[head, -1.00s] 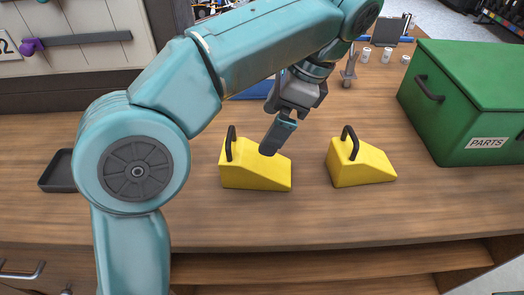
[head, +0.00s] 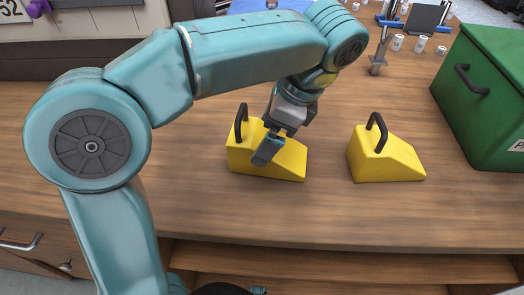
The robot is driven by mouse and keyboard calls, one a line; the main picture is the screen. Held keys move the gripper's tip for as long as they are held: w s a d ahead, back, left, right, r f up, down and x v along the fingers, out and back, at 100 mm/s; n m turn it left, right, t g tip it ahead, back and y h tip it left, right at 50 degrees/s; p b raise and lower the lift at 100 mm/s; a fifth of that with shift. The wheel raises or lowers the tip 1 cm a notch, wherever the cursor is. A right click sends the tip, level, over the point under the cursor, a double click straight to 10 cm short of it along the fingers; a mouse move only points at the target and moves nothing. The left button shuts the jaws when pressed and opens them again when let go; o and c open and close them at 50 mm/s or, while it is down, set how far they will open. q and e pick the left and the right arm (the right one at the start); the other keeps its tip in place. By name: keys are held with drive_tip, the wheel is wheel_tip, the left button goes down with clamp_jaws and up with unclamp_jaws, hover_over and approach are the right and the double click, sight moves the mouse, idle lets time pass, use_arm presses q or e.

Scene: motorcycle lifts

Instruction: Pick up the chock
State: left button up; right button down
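Two yellow wedge chocks with black handles stand on the wooden bench. The left chock (head: 287,165) has its handle (head: 241,122) at its tall left end. The right chock (head: 388,163) stands apart from it, with nothing over it. My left gripper (head: 267,150) points down in front of the left chock's sloping part and hides some of it. Its fingers overlap in this view, so I cannot tell their gap or whether they touch the chock. The handle is clear of the fingers. My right gripper is not in view.
A green parts box (head: 490,95) stands at the right. Several small white cylinders (head: 420,44) and a grey metal stand (head: 379,58) are at the back right. The bench (head: 330,215) is clear in front of the chocks.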

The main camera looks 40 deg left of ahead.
use_arm(q)
drive_tip(key=b+x, duration=0.1)
drive_tip(key=x, duration=0.3)
drive_tip(key=shift+f, duration=0.1)
drive_tip(key=shift+a+f+b, duration=0.2)
drive_tip(key=shift+f+b, duration=0.1)
drive_tip(key=shift+f, duration=0.15)
drive_tip(key=shift+r, duration=0.1)
drive_tip(key=c, duration=1.2)
wheel_tip(320, 180, up, 15)
drive_tip(key=p, duration=0.6)
wheel_tip(320, 180, up, 5)
drive_tip(key=p, duration=0.4)
hover_over(258, 134)
